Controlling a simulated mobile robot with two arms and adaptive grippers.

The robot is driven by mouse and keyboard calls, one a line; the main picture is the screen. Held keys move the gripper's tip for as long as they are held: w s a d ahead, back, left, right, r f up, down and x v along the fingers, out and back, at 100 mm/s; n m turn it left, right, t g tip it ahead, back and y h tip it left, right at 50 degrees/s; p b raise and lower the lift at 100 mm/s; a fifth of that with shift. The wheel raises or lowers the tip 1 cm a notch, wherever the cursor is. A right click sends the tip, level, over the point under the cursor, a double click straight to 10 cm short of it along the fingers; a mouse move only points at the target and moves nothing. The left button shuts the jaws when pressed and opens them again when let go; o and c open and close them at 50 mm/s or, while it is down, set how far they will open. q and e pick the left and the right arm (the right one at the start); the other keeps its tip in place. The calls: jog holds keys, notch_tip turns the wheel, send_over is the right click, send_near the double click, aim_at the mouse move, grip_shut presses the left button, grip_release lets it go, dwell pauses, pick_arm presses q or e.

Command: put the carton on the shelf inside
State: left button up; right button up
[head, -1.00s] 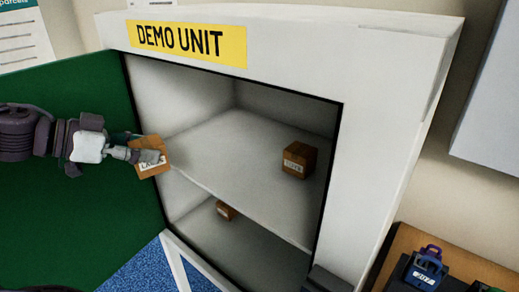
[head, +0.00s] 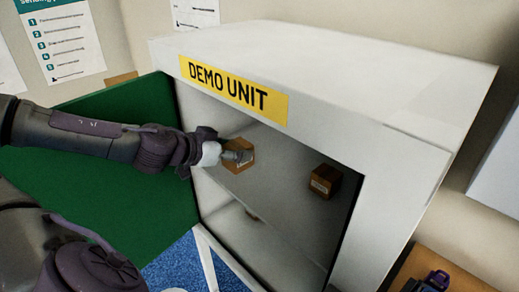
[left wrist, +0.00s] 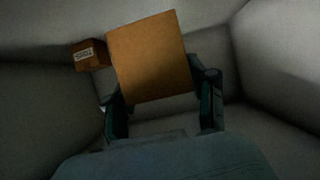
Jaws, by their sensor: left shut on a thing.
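My left gripper (head: 228,154) is shut on a small brown carton (head: 243,161) with a white label. It holds the carton inside the front opening of the white cabinet, above the left part of the middle shelf (head: 275,185). In the left wrist view the held carton (left wrist: 150,50) fills the space between the two fingers (left wrist: 160,88). I cannot tell whether its underside touches the shelf. My right gripper is not in view.
Another labelled brown carton (head: 325,181) stands on the shelf, to the right. The green door (head: 100,185) stands open at left. The yellow DEMO UNIT sign (head: 233,89) is above the opening. Shelf space between the cartons is clear.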

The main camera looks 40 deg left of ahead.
aim_at(244, 142)
pick_arm(q)
jog(key=w, duration=0.1)
jog(key=w+p, duration=0.2)
jog(key=w, duration=0.1)
jog(key=shift+d+r, duration=0.15)
jog(key=shift+d, duration=0.1)
jog(key=w+f+p, duration=0.1)
jog(key=w+f, duration=0.2)
jog(key=shift+w+f, duration=0.1)
jog(key=shift+f, duration=0.25)
notch_tip(244, 142, down, 4)
jog(key=shift+r+b, duration=0.25)
jog(key=shift+b, duration=0.35)
jog(key=shift+w+f, duration=0.1)
jog(key=shift+w+d, duration=0.1)
jog(key=shift+w, duration=0.05)
jog(key=shift+b, duration=0.3)
